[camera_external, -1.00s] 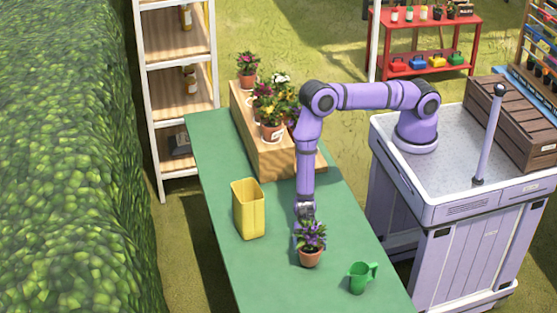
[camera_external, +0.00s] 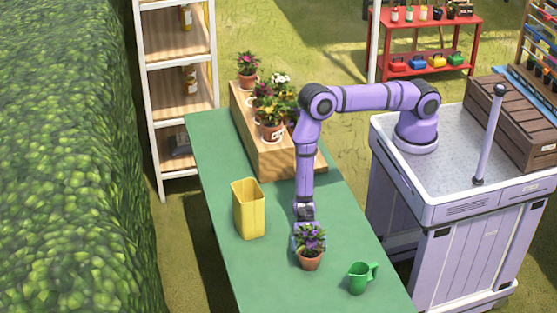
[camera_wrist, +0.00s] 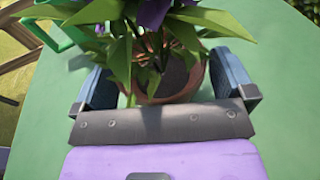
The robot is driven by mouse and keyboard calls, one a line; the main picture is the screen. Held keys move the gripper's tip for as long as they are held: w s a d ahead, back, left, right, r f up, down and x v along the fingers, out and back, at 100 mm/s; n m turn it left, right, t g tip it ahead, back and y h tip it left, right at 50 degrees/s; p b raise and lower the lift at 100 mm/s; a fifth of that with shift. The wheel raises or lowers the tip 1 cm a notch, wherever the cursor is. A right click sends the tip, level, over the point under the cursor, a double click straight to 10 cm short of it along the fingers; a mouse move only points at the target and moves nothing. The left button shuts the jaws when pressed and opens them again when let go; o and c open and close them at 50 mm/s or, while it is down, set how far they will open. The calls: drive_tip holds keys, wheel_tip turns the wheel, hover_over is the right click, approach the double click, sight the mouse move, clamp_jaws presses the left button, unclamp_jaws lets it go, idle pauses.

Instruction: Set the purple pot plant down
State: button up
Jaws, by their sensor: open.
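The purple pot plant (camera_external: 311,250) has purple flowers, green leaves and a terracotta pot. It stands upright on the green table (camera_external: 290,287). My gripper (camera_external: 309,243) is low over the table, at the plant's back side, partly hidden by the leaves. In the wrist view my gripper (camera_wrist: 168,85) is open, with one blue finger on each side of the pot (camera_wrist: 185,90). A gap shows beside the left finger; leaves partly cover the pot, so contact at the right finger is hard to tell.
A green watering jug (camera_external: 361,277) stands to the right of the plant. A yellow bin (camera_external: 248,208) stands to the left. A wooden stepped stand (camera_external: 290,160) with several potted plants is at the table's back. Free table lies left of the plant.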

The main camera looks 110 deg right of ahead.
drive_tip(key=v, duration=1)
drive_tip(key=shift+s+d, duration=0.15)
drive_tip(key=shift+d, duration=0.2)
drive_tip(key=shift+r, duration=0.1)
drive_tip(key=s+d+r+n+g+h, duration=0.2)
drive_tip(key=s+r+n, duration=0.15)
drive_tip(key=r, duration=0.65)
drive_tip(key=s+d+r+n+g+h, duration=0.15)
drive_tip(key=r+n, duration=0.35)
drive_tip(key=r, duration=0.5)
drive_tip(key=s+d+r+n+g+h, duration=0.1)
drive_tip(key=s+r+n+g+h, duration=0.2)
drive_tip(key=r, duration=0.8)
drive_tip(key=s+d+r+n+t+h, duration=0.4)
drive_tip(key=s+d+r, duration=0.3)
drive_tip(key=s, duration=0.5)
drive_tip(key=s+d+r+n+t+h, duration=0.4)
drive_tip(key=s+d+r, duration=0.4)
drive_tip(key=s+r, duration=0.2)
drive_tip(key=shift+s+d+r+n+t+h, duration=0.3)
drive_tip(key=shift+s+h, duration=0.45)
drive_tip(key=shift+s, duration=0.5)
